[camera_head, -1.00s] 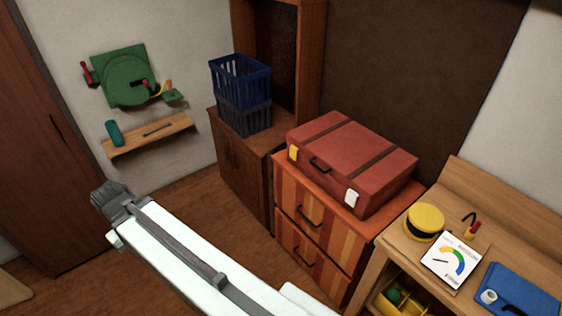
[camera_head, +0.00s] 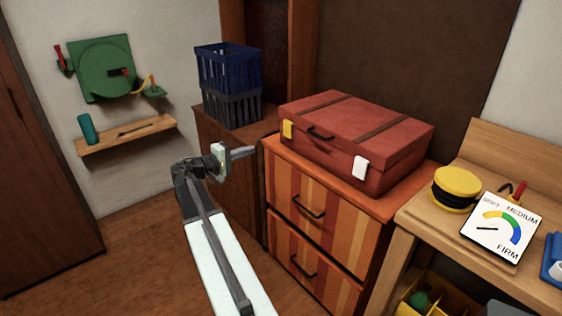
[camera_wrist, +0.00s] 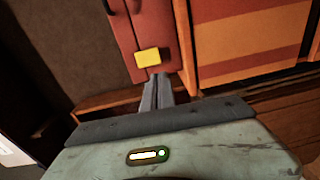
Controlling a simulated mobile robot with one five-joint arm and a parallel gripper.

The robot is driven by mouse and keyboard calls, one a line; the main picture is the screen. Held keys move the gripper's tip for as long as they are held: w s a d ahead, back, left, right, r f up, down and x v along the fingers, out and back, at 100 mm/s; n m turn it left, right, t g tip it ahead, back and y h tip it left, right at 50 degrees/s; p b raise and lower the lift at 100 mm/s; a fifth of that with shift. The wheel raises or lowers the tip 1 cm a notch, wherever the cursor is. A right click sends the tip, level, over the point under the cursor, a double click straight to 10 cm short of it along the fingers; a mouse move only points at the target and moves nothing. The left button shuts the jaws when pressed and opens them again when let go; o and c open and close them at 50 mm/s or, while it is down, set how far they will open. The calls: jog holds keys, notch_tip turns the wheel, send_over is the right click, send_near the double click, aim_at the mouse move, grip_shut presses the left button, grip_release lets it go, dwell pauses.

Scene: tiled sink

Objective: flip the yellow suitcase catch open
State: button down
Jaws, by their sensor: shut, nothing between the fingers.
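The red suitcase (camera_head: 365,135) lies closed on the striped orange dresser, with two dark straps and a dark handle (camera_head: 320,132) on its front. The yellow catch (camera_head: 287,129) is on the left of its front face, and a white catch (camera_head: 360,167) is on the right. My gripper (camera_head: 252,151) is in front of and left of the suitcase, slightly below the yellow catch, apart from it in the head view. In the wrist view the shut, empty fingers (camera_wrist: 157,80) point toward the yellow catch (camera_wrist: 147,57), which shows just beyond their tips.
The striped dresser (camera_head: 290,190) stands under the suitcase. Stacked blue and grey crates (camera_head: 229,80) sit on a brown cabinet to the left. At right a wooden bench bears a yellow cap (camera_head: 456,187) and a dial card (camera_head: 490,238). The floor (camera_head: 130,265) left of my arm is clear.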

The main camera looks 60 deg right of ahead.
aim_at(287, 134)
jog(key=shift+s+d+r+h, duration=0.25)
jog(key=shift+d+h, duration=0.05)
jog(key=shift+d, duration=0.25)
jog(key=x, duration=1.4)
jog(key=shift+s, duration=0.1)
